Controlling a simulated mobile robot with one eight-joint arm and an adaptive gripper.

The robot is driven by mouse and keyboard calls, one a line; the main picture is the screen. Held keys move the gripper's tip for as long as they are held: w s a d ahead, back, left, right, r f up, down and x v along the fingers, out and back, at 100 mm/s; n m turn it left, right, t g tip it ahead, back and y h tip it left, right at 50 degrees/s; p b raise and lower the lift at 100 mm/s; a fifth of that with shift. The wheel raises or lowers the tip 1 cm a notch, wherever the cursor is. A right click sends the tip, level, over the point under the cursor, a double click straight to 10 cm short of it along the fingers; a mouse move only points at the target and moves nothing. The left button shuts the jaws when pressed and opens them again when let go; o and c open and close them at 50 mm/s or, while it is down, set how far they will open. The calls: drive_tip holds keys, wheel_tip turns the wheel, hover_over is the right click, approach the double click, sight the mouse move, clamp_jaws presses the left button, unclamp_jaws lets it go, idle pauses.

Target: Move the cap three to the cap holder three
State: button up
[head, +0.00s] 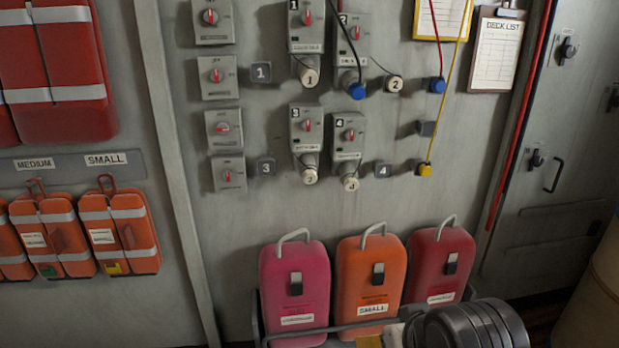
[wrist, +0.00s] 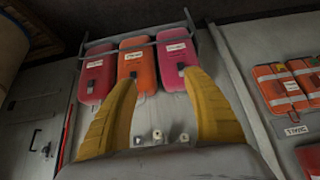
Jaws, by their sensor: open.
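Cap three (head: 310,177) is a round pale cap marked 3. It sits at the lower end of the grey socket box three (head: 307,128) in the head view. Cap holder three (head: 265,168) is a small dark block marked 3 to the left of that box and looks empty. In the wrist view, which is upside down, my gripper (wrist: 158,78) is open, its two yellow fingers wide apart with nothing between them. Small pale round ends show beyond the palm at the bottom of that view; I cannot tell which is cap three.
Cap four (head: 350,183) hangs close right of cap three, under box four (head: 347,133). Holder four (head: 383,169) is further right. Pink, orange (head: 371,280) and red cases stand in a rack below. Blue and yellow plugs (head: 425,169) hang on cables at right.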

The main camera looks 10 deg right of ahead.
drive_tip(key=shift+o, duration=0.5)
drive_tip(key=w+a+r+m+t+y, duration=0.2)
drive_tip(key=w+a+r+m+y, duration=0.1)
drive_tip(key=w+a+r, duration=0.4)
drive_tip(key=w+a+r+m+t+y, duration=0.2)
drive_tip(key=w+a+r+m+y, duration=0.15)
drive_tip(key=w, duration=0.55)
drive_tip(key=w+a+r+m+t+b, duration=0.15)
drive_tip(key=w+r+m, duration=0.25)
drive_tip(key=w, duration=0.4)
drive_tip(key=w+r+m+t, duration=0.3)
drive_tip(key=w+r+m, duration=0.1)
drive_tip(key=w, duration=0.3)
drive_tip(key=w+d+f+m+t+h, duration=0.1)
drive_tip(key=w+d+m+h, duration=0.1)
drive_tip(key=w+m, duration=0.45)
drive_tip(key=w+d+f+m+t+h, duration=0.1)
drive_tip(key=w+d+f+m+t, duration=0.15)
drive_tip(key=w+m, duration=0.35)
drive_tip(key=m+g+h, duration=0.2)
drive_tip(key=m+h, duration=0.2)
drive_tip(key=m, duration=0.5)
approach(309, 177)
drive_tip(key=w, duration=0.3)
drive_tip(key=shift+w+d+f+y, duration=0.1)
drive_tip(key=shift+d+f+y, duration=0.15)
drive_tip(key=shift+d+f, duration=0.1)
drive_tip(key=shift+w, duration=0.1)
